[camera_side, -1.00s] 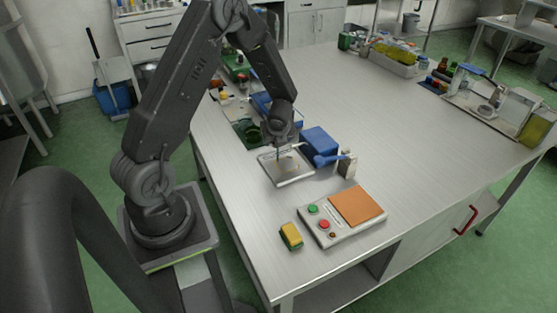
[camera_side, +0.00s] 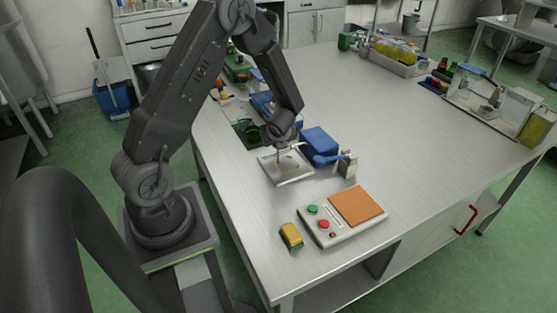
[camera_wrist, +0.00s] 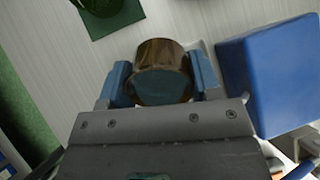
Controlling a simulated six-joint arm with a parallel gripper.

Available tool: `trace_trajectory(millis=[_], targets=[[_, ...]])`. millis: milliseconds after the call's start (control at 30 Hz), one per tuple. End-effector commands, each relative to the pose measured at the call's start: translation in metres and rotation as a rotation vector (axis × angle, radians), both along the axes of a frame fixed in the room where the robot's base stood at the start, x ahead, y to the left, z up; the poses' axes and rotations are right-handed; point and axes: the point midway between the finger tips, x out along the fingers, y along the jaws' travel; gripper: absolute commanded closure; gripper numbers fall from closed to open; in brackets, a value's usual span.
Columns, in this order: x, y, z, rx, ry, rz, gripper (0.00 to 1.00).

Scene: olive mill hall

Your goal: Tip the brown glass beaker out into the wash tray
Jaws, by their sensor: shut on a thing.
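The brown glass beaker (camera_wrist: 160,55) is between the blue fingertips of my gripper (camera_wrist: 160,82) in the wrist view, and the gripper is shut on it. One round end of the beaker faces the camera; I cannot tell what is inside. In the side view my gripper (camera_side: 282,147) is over the pale, shallow wash tray (camera_side: 292,183). Small brownish-yellow spots show inside the tray, too small to identify. The beaker is hard to make out in the side view, and its exact tilt cannot be told there.
A blue box (camera_side: 319,141) stands close to the right of the tray. A control panel (camera_side: 322,224) with buttons and an orange pad (camera_side: 357,205) lies in front, beside a yellow block (camera_side: 291,235). A dark green mat (camera_side: 243,133) lies behind left.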

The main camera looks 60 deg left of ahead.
Motion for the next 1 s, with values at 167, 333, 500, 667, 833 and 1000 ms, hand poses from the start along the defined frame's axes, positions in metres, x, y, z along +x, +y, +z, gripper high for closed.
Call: trace_trajectory(millis=[167,333,500,667,833,1000], targets=[[-0.0007,-0.0008,0.0005,0.019,-0.006,-0.001,0.72],[-0.0005,-0.002,0.0011,0.035,-0.016,-0.003,0.72],[-0.0007,-0.0023,0.0016,0.053,-0.022,-0.003,0.72],[-0.0011,-0.0029,0.002,0.07,-0.028,-0.002,0.72],[-0.0014,-0.004,0.0025,0.086,-0.035,-0.002,0.72],[-0.0018,-0.0045,0.003,0.104,-0.043,-0.002,0.72]])
